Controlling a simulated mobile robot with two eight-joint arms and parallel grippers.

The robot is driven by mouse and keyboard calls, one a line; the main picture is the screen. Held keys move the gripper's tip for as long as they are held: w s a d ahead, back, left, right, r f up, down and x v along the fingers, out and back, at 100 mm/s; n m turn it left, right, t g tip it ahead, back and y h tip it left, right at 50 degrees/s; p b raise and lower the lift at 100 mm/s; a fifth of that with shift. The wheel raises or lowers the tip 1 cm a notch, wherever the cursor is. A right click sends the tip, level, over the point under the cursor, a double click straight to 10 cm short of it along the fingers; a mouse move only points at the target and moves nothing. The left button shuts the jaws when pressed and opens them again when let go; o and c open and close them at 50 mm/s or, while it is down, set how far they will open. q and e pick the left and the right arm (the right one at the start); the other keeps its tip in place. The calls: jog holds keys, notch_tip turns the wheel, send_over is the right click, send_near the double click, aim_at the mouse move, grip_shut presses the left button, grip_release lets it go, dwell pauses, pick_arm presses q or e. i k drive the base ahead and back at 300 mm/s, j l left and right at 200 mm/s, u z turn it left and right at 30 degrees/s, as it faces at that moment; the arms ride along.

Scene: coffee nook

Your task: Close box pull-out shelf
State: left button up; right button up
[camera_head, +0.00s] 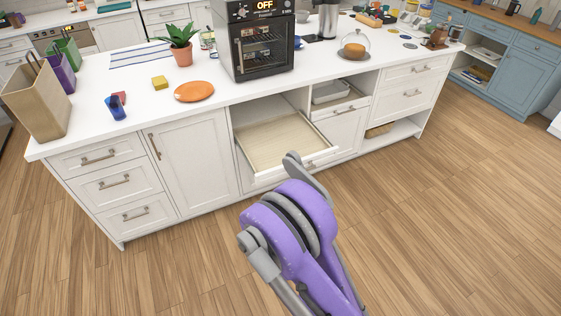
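The box pull-out shelf (281,146) is a pale wooden tray with a white front. It sticks out of an open bay in the white kitchen island, below the countertop. A small handle shows on its front, near the right end. My purple and grey arm rises from the bottom of the view, right of centre. Its grey tip (293,160) overlaps the shelf's front edge in the picture; I cannot tell whether it touches. The arm hides part of the front, and the gripper's fingers cannot be made out. My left gripper is not in view.
A black oven (262,45) stands on the countertop above the shelf. Right of the shelf, another drawer (334,93) holds a light container. Closed drawers (120,182) and a cabinet door (197,160) lie to the left. The wooden floor in front is clear.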

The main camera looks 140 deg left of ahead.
aim_at(263, 144)
jog(key=k+j+u, duration=0.15)
jog(key=u, duration=4.3)
jog(key=i+u, duration=0.4)
jog(key=i+l+u, duration=0.2)
jog(key=i+u, duration=0.25)
